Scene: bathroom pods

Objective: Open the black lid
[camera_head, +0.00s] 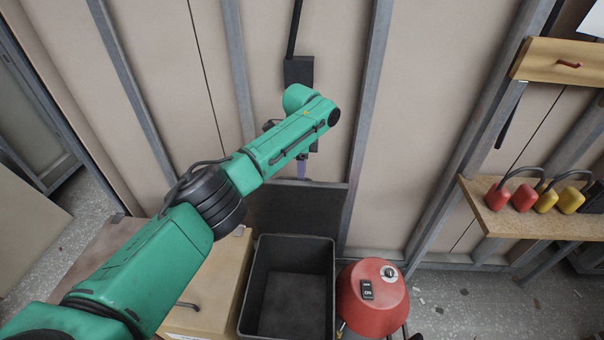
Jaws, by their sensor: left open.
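A black bin (247,296) stands on the floor at the bottom centre, with its inside showing and empty. The black lid (290,211) stands upright behind the bin's back rim, close to the wall frame. My left arm reaches in from the left, and my left gripper (302,170) points down at the upper edge of the lid. The gripper is open, and the forearm partly hides it. I cannot tell whether its fingers touch the lid. My right gripper is out of view.
A red rounded container (372,312) stands just right of the bin. A wooden box (207,287) stands on its left. A wall shelf (520,222) at the right holds red and yellow padlocks.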

